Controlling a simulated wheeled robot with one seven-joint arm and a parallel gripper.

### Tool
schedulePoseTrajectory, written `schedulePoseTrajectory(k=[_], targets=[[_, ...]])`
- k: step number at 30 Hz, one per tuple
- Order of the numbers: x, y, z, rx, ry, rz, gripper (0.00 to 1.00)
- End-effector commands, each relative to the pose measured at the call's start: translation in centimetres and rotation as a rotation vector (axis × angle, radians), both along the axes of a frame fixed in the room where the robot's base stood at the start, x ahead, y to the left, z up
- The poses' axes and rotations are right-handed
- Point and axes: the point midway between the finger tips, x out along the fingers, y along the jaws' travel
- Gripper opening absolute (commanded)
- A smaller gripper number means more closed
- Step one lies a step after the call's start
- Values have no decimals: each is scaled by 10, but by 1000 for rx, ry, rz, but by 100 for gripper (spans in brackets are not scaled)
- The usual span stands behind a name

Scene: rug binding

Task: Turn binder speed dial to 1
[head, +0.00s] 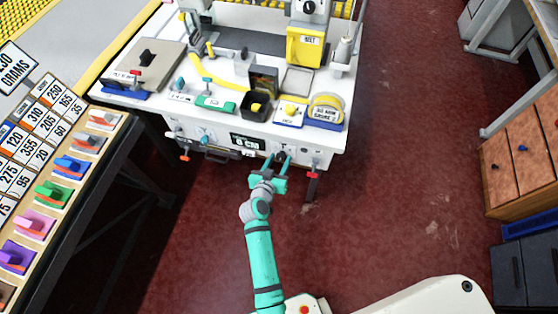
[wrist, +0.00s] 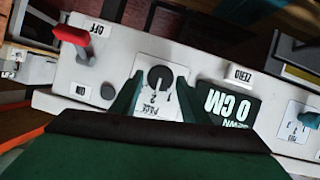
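The binder's front panel (head: 220,133) is below the sewing table top. In the wrist view it appears upside down. A dark round dial (wrist: 160,77) sits on a white plate (wrist: 158,104) with small numbers and a label that seems to read PACE. My gripper (wrist: 160,80) is open, with one teal finger on each side of this dial; I cannot tell whether they touch it. The dial's pointer setting is not clear. In the head view my gripper (head: 281,158) is at the panel's right part and mostly hides the dial.
A red lever (wrist: 70,34) with OFF and ON labels is beside the dial. On its other side are the 0 CM display (wrist: 230,104), a ZERO label (wrist: 241,74) and another numbered plate (wrist: 297,122). Red floor (head: 400,190) is clear to the right.

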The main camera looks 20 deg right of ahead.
Motion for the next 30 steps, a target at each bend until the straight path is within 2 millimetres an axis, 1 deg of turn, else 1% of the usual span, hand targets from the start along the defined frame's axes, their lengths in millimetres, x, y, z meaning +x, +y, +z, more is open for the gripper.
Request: schedulePoseTrajectory(k=[1,2,3,4,11,17,30], targets=[[0,0,0,0,0,0,28],[0,0,0,0,0,0,21],[0,0,0,0,0,0,12],[0,0,0,0,0,0,9],[0,1,0,-11,7,0,9],[1,2,0,-69,46,2,9],[3,6,-3,-358,243,3,9]])
